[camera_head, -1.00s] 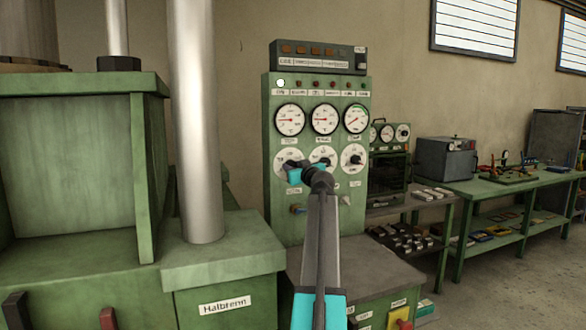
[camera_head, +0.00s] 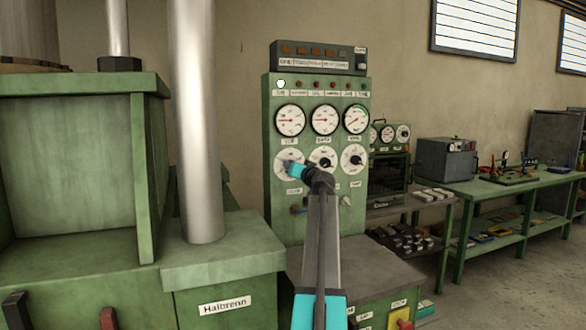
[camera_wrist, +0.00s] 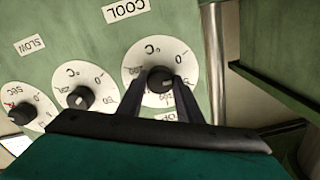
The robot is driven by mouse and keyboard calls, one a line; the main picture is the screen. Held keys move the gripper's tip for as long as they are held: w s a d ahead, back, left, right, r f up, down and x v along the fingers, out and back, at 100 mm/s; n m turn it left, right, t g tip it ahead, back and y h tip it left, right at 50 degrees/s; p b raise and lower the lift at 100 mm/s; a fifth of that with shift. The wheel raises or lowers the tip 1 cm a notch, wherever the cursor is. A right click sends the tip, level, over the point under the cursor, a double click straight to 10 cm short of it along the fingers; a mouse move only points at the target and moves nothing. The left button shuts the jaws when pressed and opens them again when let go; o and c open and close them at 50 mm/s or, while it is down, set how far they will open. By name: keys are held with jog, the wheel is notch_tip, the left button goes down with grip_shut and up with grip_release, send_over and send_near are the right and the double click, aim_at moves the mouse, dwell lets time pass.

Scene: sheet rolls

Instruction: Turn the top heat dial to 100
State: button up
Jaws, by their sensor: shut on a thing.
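The top heat dial (camera_head: 282,153) is the left one in the lower row of white dials on the green control panel. In the wrist view, upside down, its white °C face (camera_wrist: 130,60) carries a dark round knob (camera_wrist: 160,76) with a small light mark. I cannot read its exact setting. A label below it is partly hidden and seems to read TOP. My gripper (camera_head: 288,166) reaches this dial from the right; in the wrist view my gripper (camera_wrist: 160,84) has one dark finger on each side of the knob, shut on it.
A second °C dial (camera_wrist: 68,78) and a seconds dial (camera_wrist: 20,108) sit beside it. Above are round gauges (camera_head: 323,120) and a small box (camera_head: 318,58). A steel pipe (camera_head: 200,120) and green machine (camera_head: 75,180) stand left, with a bench (camera_head: 520,180) at right.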

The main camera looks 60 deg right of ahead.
jog(key=shift+m+p, duration=4.7)
jog(key=shift+m, duration=4)
jog(key=o, duration=1)
jog(key=shift+o, duration=0.2)
jog(key=shift+s, duration=0.1)
jog(key=b+v, duration=0.2)
jog(key=v, duration=1.1)
jog(key=shift+s+a, duration=0.2)
jog(key=shift+a, duration=0.1)
